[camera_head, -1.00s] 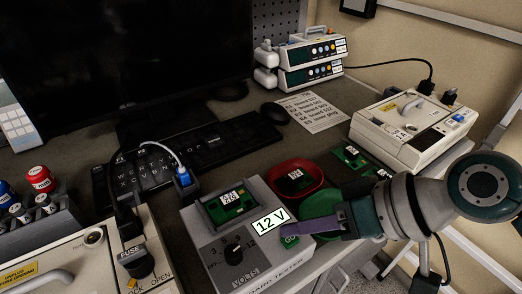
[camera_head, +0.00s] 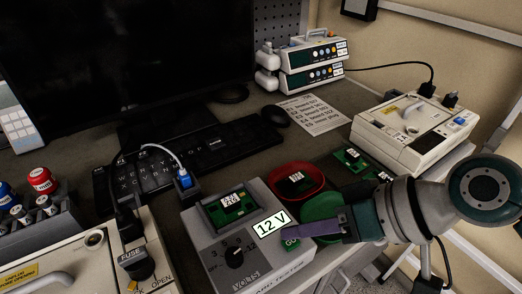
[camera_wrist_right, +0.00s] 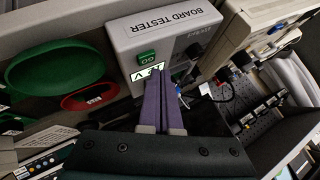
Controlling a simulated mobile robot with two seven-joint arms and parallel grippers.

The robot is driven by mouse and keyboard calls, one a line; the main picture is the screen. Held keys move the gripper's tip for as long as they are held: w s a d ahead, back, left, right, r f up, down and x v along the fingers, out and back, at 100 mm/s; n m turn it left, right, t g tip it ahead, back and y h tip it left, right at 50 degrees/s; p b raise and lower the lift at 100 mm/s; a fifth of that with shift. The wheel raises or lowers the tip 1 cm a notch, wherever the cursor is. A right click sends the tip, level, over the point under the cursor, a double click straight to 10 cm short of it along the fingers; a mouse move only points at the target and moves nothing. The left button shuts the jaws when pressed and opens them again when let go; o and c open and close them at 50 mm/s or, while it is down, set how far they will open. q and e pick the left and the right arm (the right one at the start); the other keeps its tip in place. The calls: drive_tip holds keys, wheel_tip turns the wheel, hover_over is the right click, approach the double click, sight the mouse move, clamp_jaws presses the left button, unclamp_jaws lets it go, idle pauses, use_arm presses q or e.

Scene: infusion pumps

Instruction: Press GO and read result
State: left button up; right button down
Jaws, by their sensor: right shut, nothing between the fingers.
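The grey board tester (camera_head: 205,250) stands at the front of the desk. A green board (camera_head: 232,206) sits in its top, and its voltage knob (camera_head: 235,257) is on the sloped face. A label (camera_head: 270,226) reads 12 V. In the wrist view the tips lie just beside the button, over part of the 12 V label; contact cannot be told. No result is legible.
A red bowl (camera_head: 322,187) with a board and a green bowl (camera_head: 318,206) stand right behind the tester. Loose boards (camera_head: 350,157) lie beyond. A fuse holder (camera_head: 134,262) and a blue-plugged cable (camera_head: 184,180) are left. The dark monitor (camera_head: 120,60) stands behind the keyboard.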

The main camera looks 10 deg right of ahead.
idle(0.6)
drive_tip(key=shift+f+b, duration=0.45)
drive_tip(key=shift+f, duration=0.05)
drive_tip(key=shift+f+b, duration=0.35)
drive_tip(key=shift+f, duration=0.05)
idle(0.4)
drive_tip(key=shift+r, duration=0.1)
drive_tip(key=shift+r+p, duration=0.7)
drive_tip(key=shift+p, duration=0.1)
drive_tip(key=shift+r, duration=0.1)
